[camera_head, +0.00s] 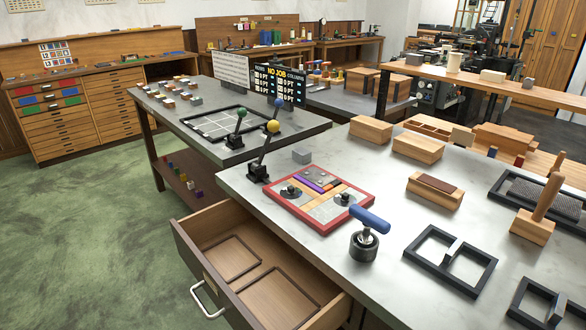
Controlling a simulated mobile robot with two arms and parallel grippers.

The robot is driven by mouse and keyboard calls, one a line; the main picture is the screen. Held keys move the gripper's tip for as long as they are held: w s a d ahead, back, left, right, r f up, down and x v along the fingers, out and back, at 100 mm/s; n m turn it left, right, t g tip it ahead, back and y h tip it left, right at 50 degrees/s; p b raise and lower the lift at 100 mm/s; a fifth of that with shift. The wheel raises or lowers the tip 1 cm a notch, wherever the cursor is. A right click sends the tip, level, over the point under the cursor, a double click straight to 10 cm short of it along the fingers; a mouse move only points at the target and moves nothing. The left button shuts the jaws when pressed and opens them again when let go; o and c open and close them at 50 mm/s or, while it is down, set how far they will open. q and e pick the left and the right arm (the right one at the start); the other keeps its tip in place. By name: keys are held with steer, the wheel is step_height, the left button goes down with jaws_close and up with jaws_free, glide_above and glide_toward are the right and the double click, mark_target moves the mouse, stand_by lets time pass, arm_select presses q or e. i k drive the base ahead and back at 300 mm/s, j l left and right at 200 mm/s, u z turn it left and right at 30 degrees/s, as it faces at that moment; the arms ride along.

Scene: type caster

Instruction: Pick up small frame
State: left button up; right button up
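Several frames are in view, and I cannot tell which one is the small frame. A dark frame with a crossbar (436,277) lies flat on the near metal table. A similar dark frame (517,298) is cut off at the lower right corner. A larger dark frame around a textured grey block (502,183) lies at the right edge. A red frame (318,228) holds coloured and grey blocks at the table's left side. In the open drawer are two thin brown rectangular outlines, a smaller one (214,272) and a larger one (241,293). Neither gripper is in view.
The open drawer (182,246) juts out at the table's left front. A blue-handled tool (369,219), a yellow-knobbed lever (265,153) and wooden blocks (433,191) stand on the metal table (405,217). A second table (310,123) stands behind. Green floor (80,230) at left is clear.

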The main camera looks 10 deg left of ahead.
mark_target(559, 302)
steer(key=z, duration=1.35)
